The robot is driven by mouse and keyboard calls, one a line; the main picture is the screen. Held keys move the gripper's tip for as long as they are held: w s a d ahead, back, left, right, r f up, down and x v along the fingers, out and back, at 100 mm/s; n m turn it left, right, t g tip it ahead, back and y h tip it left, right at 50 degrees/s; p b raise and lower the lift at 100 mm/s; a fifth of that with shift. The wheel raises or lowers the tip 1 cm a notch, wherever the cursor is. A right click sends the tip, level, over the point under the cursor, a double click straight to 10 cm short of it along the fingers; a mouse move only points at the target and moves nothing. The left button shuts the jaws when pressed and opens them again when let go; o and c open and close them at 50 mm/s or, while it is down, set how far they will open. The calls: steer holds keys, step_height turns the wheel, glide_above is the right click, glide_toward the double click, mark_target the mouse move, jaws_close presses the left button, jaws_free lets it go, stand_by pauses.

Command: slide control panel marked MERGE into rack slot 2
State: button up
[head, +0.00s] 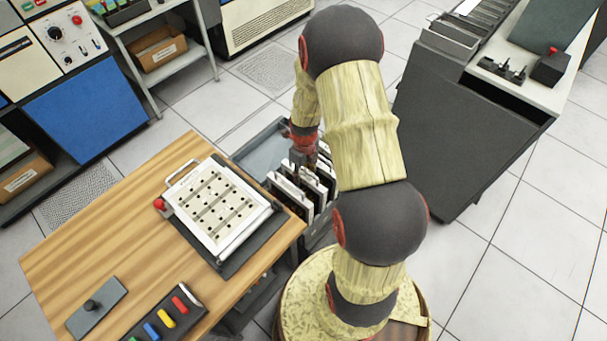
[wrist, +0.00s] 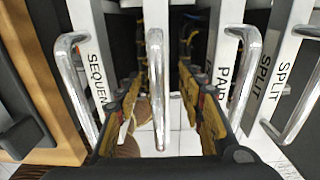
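My gripper (wrist: 160,90) is open in the wrist view, with one finger on each side of a silver handle (wrist: 155,70). The fingers look apart from the handle, and no label shows on its panel. To the left is a white panel (wrist: 88,25) with letters reading "SEQUEN". To the right are white panels with handles (wrist: 245,60) and letters reading "PAI" and "SPLIT". I cannot read MERGE on anything. In the head view, my gripper (head: 300,157) is over the upright panels (head: 293,192) in the rack, partly hidden by my arm. Slot numbers are not visible.
A wooden table (head: 105,225) stands left of the rack, with a white perforated panel (head: 215,208) lying on a dark base. A dark cabinet (head: 465,130) stands to the right. The floor at lower right is clear.

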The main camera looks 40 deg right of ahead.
steer(key=shift+s+f, duration=0.1)
steer(key=shift+r, duration=0.4)
step_height(320, 180, up, 11)
steer(key=shift+r, duration=0.2)
stand_by(0.4)
